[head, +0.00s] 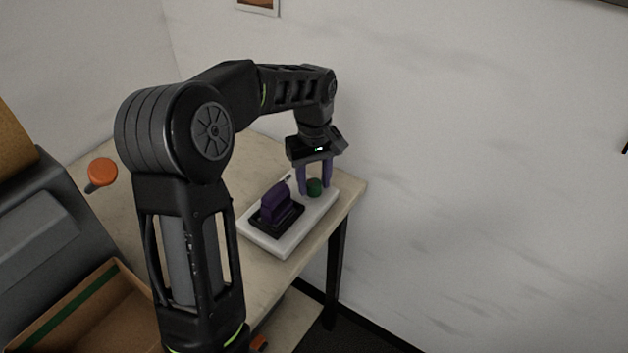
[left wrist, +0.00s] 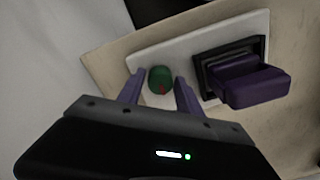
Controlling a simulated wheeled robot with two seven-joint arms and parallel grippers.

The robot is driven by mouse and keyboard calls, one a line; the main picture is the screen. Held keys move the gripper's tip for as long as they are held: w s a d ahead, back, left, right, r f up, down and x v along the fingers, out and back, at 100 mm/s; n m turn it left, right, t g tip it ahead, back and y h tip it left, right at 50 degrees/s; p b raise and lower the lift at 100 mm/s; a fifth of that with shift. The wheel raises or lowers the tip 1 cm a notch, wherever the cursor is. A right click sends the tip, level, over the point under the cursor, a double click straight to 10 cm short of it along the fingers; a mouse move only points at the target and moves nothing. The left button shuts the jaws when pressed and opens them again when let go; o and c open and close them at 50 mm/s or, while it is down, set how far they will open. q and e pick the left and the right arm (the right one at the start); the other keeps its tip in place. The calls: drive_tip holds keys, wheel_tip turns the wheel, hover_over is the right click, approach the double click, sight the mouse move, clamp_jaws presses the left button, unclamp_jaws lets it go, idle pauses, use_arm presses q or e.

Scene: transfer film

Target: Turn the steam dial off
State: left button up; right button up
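The steam dial looks to be the small green knob (head: 314,187) on a white panel (head: 282,243) lying on the table. In the left wrist view the green knob (left wrist: 160,79) has a small red mark on its lower part. My left gripper (head: 314,191) points down over the panel with its purple fingers apart. In the left wrist view the fingers of my left gripper (left wrist: 158,88) stand on either side of the knob, and I cannot tell whether they touch it. My right gripper is not in view.
A purple block-like handle in a black frame (head: 279,211) sits beside the knob on the same panel. The table (head: 160,212) ends near the wall. A cardboard box (head: 95,318) and an orange knob (head: 103,171) are at left.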

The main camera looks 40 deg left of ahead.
sight(314, 183)
use_arm(q)
drive_tip(key=shift+o, duration=1.1)
wheel_tip(314, 183, up, 8)
drive_tip(key=shift+f+b, duration=0.1)
drive_tip(key=shift+b, duration=0.2)
